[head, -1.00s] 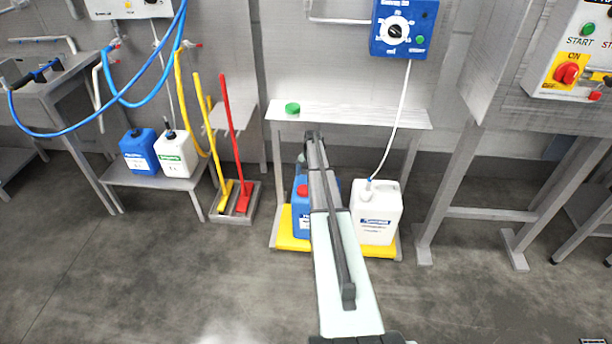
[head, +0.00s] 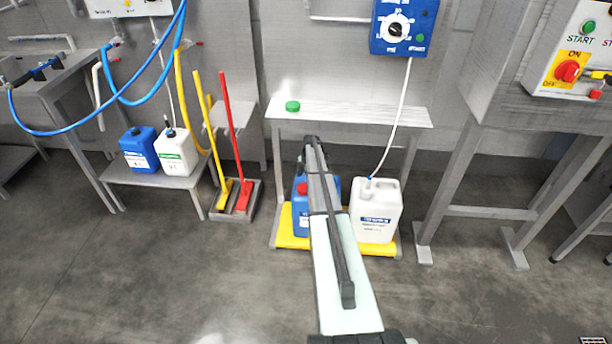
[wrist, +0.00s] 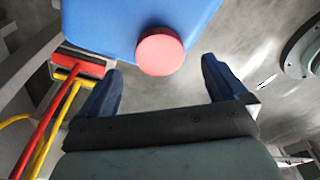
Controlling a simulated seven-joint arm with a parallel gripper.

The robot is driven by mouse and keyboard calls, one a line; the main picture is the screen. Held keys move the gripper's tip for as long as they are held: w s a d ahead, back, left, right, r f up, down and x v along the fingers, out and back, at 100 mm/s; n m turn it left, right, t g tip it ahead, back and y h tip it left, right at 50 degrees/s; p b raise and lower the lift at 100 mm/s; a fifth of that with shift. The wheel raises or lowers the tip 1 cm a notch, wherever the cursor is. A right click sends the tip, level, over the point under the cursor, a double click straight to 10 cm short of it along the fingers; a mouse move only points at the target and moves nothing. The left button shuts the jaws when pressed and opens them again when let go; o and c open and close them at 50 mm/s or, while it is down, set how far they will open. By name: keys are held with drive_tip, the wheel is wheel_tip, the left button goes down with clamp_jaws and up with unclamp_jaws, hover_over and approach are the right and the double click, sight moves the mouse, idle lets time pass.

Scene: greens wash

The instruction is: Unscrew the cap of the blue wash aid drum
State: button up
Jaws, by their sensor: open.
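The blue wash aid drum (head: 300,222) stands on the yellow tray under the small steel table, partly hidden behind my arm in the head view. Its red cap (head: 302,188) is on the drum's top. My gripper (wrist: 163,80) is open and empty. Its fingers are apart on either side of the cap's line, with the cap beyond the fingertips and not touched. In the head view my arm hides the gripper's fingers.
A white drum (head: 377,215) with a hose stands right of the blue drum on the yellow tray (head: 290,242). A green cap (head: 292,106) lies on the steel table (head: 350,112) above. Red and yellow brooms (head: 236,150) stand to the left. The floor in front is clear.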

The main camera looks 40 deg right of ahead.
sight(304, 187)
drive_tip(key=shift+a+f, duration=0.15)
drive_tip(key=shift+f, duration=0.9)
drive_tip(key=shift+a+f, duration=0.15)
drive_tip(key=shift+f, duration=0.9)
drive_tip(key=shift+c, duration=0.3)
drive_tip(key=c, duration=1)
drive_tip(key=n, duration=0.5)
drive_tip(key=shift+w+g, duration=0.15)
drive_tip(key=shift+g, duration=0.25)
drive_tip(key=shift+c, duration=0.2)
drive_tip(key=n, duration=0.6)
drive_tip(key=shift+g+h, duration=0.3)
drive_tip(key=shift+g, duration=0.1)
drive_tip(key=o, duration=1.1)
